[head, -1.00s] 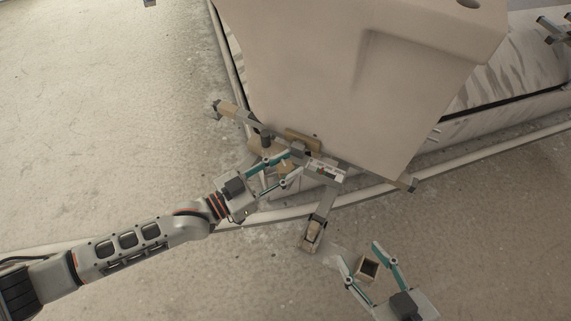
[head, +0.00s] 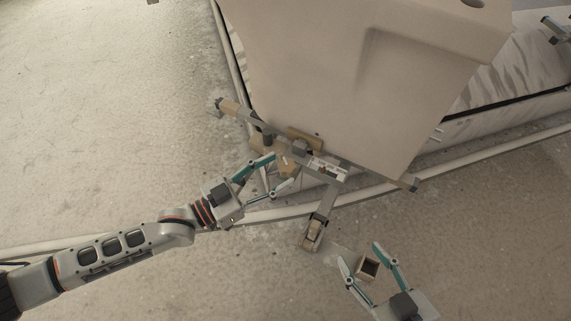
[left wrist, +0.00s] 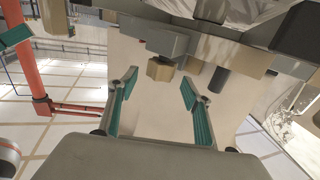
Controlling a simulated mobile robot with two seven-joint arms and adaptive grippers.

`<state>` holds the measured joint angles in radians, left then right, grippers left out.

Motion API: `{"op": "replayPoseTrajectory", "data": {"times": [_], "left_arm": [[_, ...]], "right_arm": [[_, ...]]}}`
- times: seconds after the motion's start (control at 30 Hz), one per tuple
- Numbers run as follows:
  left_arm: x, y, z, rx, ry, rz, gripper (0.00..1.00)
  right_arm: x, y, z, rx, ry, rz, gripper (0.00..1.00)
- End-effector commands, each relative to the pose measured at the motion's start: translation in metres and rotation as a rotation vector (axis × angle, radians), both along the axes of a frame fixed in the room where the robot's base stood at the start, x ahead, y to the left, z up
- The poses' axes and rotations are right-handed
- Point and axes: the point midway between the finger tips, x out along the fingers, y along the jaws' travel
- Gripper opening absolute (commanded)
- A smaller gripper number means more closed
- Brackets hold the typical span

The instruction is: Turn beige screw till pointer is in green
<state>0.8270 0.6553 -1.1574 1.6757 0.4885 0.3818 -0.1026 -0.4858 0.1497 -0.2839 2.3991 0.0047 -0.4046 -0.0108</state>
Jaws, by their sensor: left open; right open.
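The beige screw (left wrist: 160,69) shows in the left wrist view as a faceted knob under a grey block, just beyond and between my left fingertips. In the head view the beige screw (head: 288,167) is near the same fingertips, partly hidden. My left gripper (head: 282,170) is open, its jaws on either side of the line to the screw and apart from it. A small white scale plate (head: 328,170) with coloured marks sits right of the screw; the pointer is too small to read. My right gripper (head: 360,253) is open at the lower right, holding nothing.
A large beige tank-like housing (head: 370,80) stands above the metal bracket with the screw. A small open beige box (head: 368,267) lies between the right fingers in the picture. Pale floor is free at left.

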Motion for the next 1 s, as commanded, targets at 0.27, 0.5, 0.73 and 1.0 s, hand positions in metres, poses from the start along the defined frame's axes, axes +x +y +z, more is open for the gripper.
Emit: {"op": "replayPoseTrajectory", "data": {"times": [0.27,0.5,0.73,1.0], "left_arm": [[-0.032,0.046,-0.001,0.002,0.003,0.0,0.49],[-0.044,0.065,0.0,0.0,0.001,-0.001,0.49],[-0.045,0.067,0.0,-0.001,0.001,-0.001,0.49],[-0.045,0.067,0.0,-0.001,0.001,-0.001,0.49]], "right_arm": [[0.0,0.0,0.0,0.0,0.0,-0.001,0.49],[0.0,0.0,0.0,0.0,0.0,-0.001,0.49],[0.0,0.0,0.0,0.0,0.0,-0.001,0.49],[0.0,0.0,0.0,0.0,0.0,-0.001,0.49]]}}
